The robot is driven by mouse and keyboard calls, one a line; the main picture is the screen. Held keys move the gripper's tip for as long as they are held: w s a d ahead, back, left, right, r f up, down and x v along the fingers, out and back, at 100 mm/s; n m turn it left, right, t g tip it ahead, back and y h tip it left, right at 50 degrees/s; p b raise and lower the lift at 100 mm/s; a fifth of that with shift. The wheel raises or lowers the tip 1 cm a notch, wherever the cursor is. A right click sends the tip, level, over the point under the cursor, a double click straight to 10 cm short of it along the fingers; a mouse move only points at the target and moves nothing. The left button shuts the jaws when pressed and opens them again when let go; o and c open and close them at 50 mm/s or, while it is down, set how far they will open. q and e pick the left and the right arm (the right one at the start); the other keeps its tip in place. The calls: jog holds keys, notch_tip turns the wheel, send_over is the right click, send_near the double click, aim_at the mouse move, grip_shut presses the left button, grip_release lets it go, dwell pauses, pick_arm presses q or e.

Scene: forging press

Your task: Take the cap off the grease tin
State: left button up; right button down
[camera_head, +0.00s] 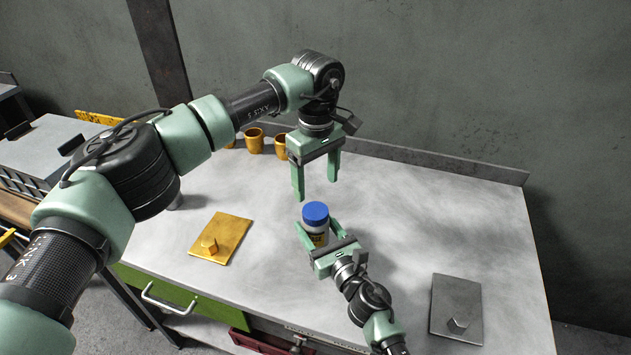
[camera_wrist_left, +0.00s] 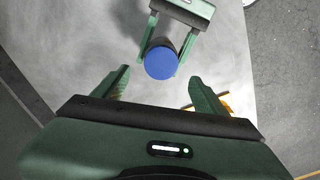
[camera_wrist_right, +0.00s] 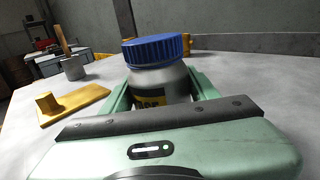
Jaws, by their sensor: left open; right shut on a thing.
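The grease tin (camera_head: 316,238) is a grey jar with a yellow and black label, upright on the table; it also shows in the right wrist view (camera_wrist_right: 160,82). Its blue cap (camera_head: 315,213) sits on top, and shows from above in the left wrist view (camera_wrist_left: 160,62) and from the side in the right wrist view (camera_wrist_right: 152,48). My right gripper (camera_head: 320,232) is shut on the tin's body, below the cap. My left gripper (camera_head: 316,190) is open and empty, pointing down above and slightly behind the tin. Its fingers (camera_wrist_left: 157,85) are apart from the cap.
A yellow plate with a block (camera_head: 232,232) lies left of the tin, a grey plate with a block (camera_head: 458,295) at the right. Yellow cups (camera_head: 254,141) stand at the back by the raised edge (camera_head: 440,160).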

aim_at(316, 210)
pick_arm(q)
jog(key=m, duration=0.6)
jog(key=shift+a+m, duration=0.1)
jog(key=shift+m, duration=0.3)
pick_arm(e)
jog(key=shift+f, duration=0.1)
pick_arm(q)
jog(key=m, duration=0.4)
jog(key=shift+m, duration=0.3)
pick_arm(e)
jog(key=shift+s, duration=0.1)
pick_arm(q)
jog(key=shift+f, duration=4.05)
jog(key=shift+c, duration=0.3)
